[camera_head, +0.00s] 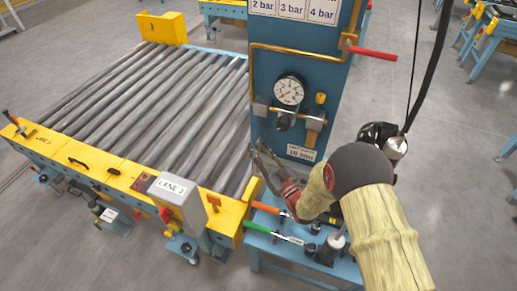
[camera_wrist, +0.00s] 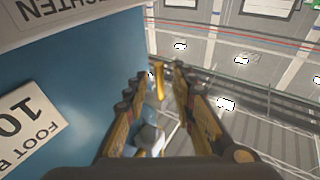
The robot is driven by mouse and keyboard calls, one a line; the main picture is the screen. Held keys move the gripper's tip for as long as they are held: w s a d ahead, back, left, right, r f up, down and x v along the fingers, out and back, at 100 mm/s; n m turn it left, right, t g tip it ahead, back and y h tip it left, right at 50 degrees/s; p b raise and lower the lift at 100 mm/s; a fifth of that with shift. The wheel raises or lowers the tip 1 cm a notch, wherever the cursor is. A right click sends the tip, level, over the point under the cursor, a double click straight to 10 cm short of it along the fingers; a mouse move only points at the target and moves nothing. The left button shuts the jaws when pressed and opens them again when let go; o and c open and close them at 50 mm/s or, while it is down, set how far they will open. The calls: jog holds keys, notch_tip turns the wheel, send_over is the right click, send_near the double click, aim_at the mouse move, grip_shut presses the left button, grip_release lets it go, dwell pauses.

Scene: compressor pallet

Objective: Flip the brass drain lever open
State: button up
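A blue panel (camera_head: 291,63) carries a round gauge, grey fittings and a brass-coloured fitting (camera_head: 315,124) below the gauge's right side. In the wrist view a short brass-yellow lever-like piece (camera_wrist: 158,80) shows between my fingertips, at some depth I cannot judge. I cannot tell for certain that it is the drain lever, or its exact angle. My gripper (camera_head: 259,148) is left of and below the gauge, beside the panel's lower left. In the wrist view my gripper (camera_wrist: 159,74) has its fingers apart with a gap between them, and nothing is visibly held.
A red-handled valve (camera_head: 373,53) sticks out at the panel's upper right. Below my gripper, an orange handle (camera_head: 268,209) and a green handle (camera_head: 262,229) lie over a blue bench. A roller conveyor (camera_head: 150,105) with yellow ends fills the left.

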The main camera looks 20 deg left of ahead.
jog(key=v, duration=1.2)
jog(key=shift+f, duration=0.1)
